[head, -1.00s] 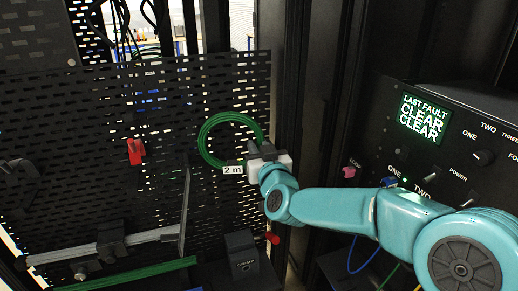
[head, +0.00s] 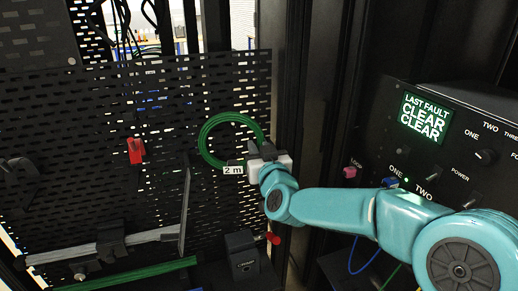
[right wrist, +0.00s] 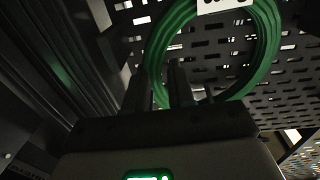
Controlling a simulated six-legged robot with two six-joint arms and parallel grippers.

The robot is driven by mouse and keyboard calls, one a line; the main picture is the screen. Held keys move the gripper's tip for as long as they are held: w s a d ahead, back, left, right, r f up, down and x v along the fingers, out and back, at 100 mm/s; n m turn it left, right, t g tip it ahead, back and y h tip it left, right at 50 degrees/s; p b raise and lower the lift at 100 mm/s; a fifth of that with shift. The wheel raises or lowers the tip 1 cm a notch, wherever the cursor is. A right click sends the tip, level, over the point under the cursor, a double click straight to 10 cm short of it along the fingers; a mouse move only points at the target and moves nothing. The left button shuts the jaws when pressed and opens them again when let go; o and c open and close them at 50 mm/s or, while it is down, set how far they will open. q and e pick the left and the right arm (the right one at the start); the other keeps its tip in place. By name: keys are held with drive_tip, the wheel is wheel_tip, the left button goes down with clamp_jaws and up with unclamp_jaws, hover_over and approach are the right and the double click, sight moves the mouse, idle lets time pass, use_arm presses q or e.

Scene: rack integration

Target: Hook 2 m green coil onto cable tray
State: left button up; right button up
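The green coil (head: 204,136) with a white "2 m" label (head: 233,170) hangs upright in front of a black perforated panel (head: 95,110), which looks like the cable tray. My right gripper (head: 258,152) is at the coil's lower right edge and looks shut on it. In the right wrist view, the coil (right wrist: 262,50) rises beyond the two dark fingers (right wrist: 164,88), which are close together at its lower left strands. The exact contact is partly hidden, and I cannot tell whether the coil touches the panel. My left gripper is not in view.
A red hook-like piece (head: 136,150) sits on the panel left of the coil. A grey bar with black clamps (head: 110,245) and a green strip (head: 135,274) are low left. A dark rack post (head: 300,90) and a unit with a lit screen (head: 425,118) stand to the right.

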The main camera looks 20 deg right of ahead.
drive_tip(key=o, duration=0.4)
drive_tip(key=shift+o, duration=0.2)
drive_tip(key=shift+s, duration=0.15)
